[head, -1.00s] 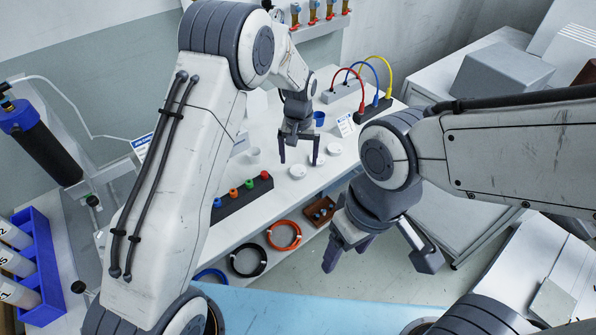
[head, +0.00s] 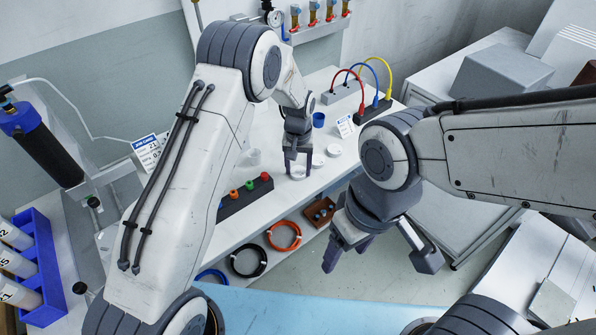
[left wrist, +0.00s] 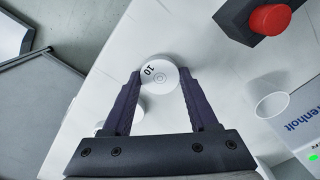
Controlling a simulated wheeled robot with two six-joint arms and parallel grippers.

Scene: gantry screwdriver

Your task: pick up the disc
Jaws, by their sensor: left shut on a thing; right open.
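A white disc marked "10" (left wrist: 158,75) sits between the fingertips of my left gripper (left wrist: 159,82) in the left wrist view. In the head view my left gripper (head: 298,168) points down at the white table, shut on this disc (head: 296,173), at or very near the table surface; I cannot tell if there is a gap. Two more white discs, one nearer (head: 317,160) and one farther (head: 333,151), lie to its right. In the left wrist view they are partly hidden behind a finger. My right gripper (head: 378,258) is open and empty in front of the table.
A black box with coloured knobs (head: 245,198) and a clear cup (head: 253,157) stand left of the disc. A blue cup (head: 319,120) and a block with coloured cables (head: 373,111) stand farther back. Coiled hoses (head: 283,236) are on the shelf below.

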